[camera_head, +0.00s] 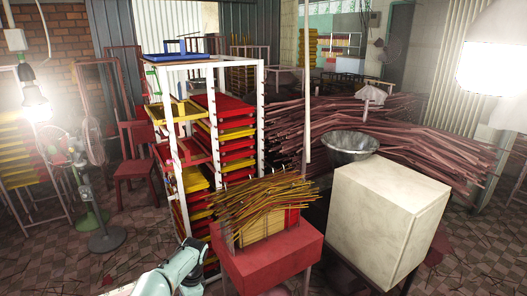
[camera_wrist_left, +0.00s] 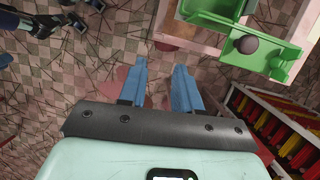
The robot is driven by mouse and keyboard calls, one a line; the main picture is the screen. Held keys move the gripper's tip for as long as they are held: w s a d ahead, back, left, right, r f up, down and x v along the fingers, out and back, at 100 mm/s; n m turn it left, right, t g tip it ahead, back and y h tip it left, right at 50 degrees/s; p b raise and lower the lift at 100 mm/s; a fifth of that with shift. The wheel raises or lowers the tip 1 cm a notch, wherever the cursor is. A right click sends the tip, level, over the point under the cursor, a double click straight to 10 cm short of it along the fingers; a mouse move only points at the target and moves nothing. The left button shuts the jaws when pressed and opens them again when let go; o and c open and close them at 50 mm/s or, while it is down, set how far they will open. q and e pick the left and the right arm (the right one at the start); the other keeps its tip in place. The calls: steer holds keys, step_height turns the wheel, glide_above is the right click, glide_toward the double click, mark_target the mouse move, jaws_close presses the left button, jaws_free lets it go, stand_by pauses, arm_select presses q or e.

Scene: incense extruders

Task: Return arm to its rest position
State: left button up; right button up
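My left arm (camera_head: 172,272), white and pale teal, comes in at the bottom of the head view, left of centre, beside the red stand. Its fingers cannot be made out there. In the left wrist view my left gripper (camera_wrist_left: 160,66) has two blue fingers spread apart. Nothing is between them, and the tiled floor shows through the gap. I cannot make out my right gripper in either view.
A white rack (camera_head: 262,110) of red and yellow trays and a red stand (camera_head: 270,262) with incense sticks are close to the arm. A cream box (camera_head: 385,225) stands right. A green fixture (camera_wrist_left: 265,48) is near the fingers.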

arm_select(q)
steer(key=s+d+f+n+h, duration=0.25)
steer(key=s+f, duration=0.25)
steer(key=f, duration=0.4)
steer(key=s+d+f+n+h, duration=0.25)
steer(key=s+f, duration=0.35)
steer(key=f, duration=0.4)
steer(key=s+d+f+n, duration=0.1)
steer(key=s+d+n, duration=0.1)
steer(key=s, duration=0.5)
steer(key=s+d+f+n+t, duration=0.1)
steer(key=s+f+n, duration=0.1)
steer(key=s+n, duration=0.2)
steer(key=s+d+f+n+t+h, duration=0.1)
steer(key=s+n, duration=0.3)
steer(key=s, duration=0.6)
steer(key=shift+d+f, duration=0.3)
steer(key=shift+d, duration=0.55)
